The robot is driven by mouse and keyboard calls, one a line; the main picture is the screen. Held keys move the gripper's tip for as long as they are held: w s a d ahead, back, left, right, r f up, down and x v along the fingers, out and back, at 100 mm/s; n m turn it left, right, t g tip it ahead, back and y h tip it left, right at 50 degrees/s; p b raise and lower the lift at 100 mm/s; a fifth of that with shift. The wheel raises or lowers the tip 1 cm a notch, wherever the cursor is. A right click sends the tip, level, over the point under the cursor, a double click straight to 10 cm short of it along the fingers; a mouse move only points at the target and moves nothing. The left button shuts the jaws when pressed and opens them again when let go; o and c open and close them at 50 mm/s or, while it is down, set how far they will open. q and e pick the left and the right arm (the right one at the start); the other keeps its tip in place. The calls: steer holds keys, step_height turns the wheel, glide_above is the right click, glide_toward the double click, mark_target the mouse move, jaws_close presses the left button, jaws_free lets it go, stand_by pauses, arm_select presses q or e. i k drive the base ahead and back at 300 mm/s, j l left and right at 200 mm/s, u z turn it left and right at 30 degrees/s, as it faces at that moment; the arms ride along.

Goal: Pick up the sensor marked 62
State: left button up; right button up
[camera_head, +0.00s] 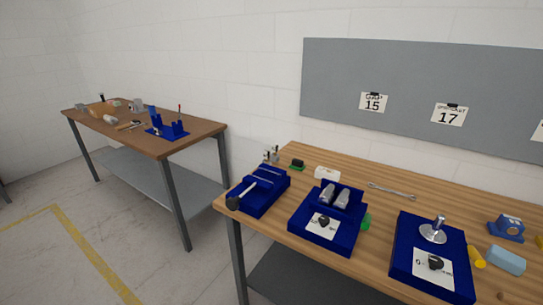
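No sensor with a readable 62 shows in the head view, and any marking that small is too small to read. Two silver rounded pieces (335,196) stand side by side in a middle blue fixture (341,244) on the near workbench (375,260). A white card with a dark knob lies on that fixture's front. A right blue fixture (402,270) carries a silver disc with a post (433,233) and another card with a dark knob. A left blue fixture (268,199) holds a thin light rod and has a dark round end. Neither of my grippers is in view.
A wrench (391,190), a white block (327,173), a light blue block (506,260) and a yellow cylinder (477,257) lie on the bench. A grey wall board (410,75) bears cards reading 15 and 17. A second table (187,146) stands left across open floor.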

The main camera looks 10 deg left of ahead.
mark_target(266, 153)
steer(key=i+j+z, duration=0.15)
steer(key=j+z, duration=0.2)
steer(key=j, duration=0.45)
steer(key=j+z, duration=0.35)
steer(key=j, duration=0.45)
steer(key=i+j, duration=0.05)
